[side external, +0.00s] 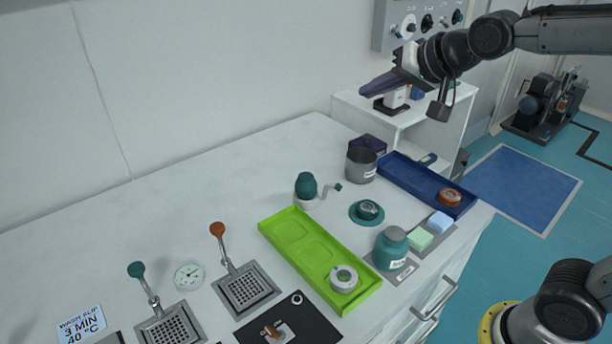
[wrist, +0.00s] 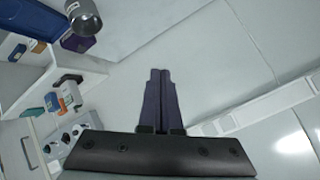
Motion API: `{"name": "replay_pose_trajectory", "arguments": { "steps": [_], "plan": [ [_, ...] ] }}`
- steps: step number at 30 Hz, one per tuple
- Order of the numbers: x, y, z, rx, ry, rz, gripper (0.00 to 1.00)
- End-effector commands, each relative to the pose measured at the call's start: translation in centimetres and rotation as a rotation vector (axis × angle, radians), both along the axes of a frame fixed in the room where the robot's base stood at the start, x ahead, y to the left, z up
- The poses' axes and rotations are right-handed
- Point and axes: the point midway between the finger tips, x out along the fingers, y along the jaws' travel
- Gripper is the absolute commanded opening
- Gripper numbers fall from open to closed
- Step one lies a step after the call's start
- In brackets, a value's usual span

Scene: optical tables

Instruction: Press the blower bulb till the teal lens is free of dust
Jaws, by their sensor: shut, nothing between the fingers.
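The teal blower bulb (side external: 306,184) stands in a white holder on the table, its thin nozzle (side external: 332,190) pointing right. The teal lens (side external: 367,210) lies on a teal round base to the right of the bulb; any dust on it is too small to tell. My gripper (side external: 366,93) is high above the back of the table, well apart from both. Its dark purple fingers (wrist: 159,98) are shut together with nothing between them in the wrist view. Neither the bulb nor the lens shows clearly in the wrist view.
A green tray (side external: 272,237) with a white ring lies before the bulb. A grey metal cup (side external: 361,165), a blue tray (side external: 403,179) and a teal jar (side external: 391,249) stand around the lens. Levers with drain grids are at the front left. The left back tabletop is clear.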

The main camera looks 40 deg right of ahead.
Motion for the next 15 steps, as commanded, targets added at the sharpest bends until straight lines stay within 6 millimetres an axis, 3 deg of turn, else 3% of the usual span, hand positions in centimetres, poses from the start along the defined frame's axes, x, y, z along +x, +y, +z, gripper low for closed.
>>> {"name": "replay_pose_trajectory", "arguments": {
  "steps": [3, 7, 10, 15],
  "plan": [
    [5.3, 1.1, -1.8, 0.059, -0.002, -0.025, 0.0],
    [9.8, 2.4, -4.8, 0.095, 0.015, -0.034, 0.0],
    [11.8, 3.1, -7.5, 0.096, 0.047, -0.027, 0.0],
    [12.8, 3.9, -11.2, 0.086, 0.111, -0.016, 0.0]
  ]
}}
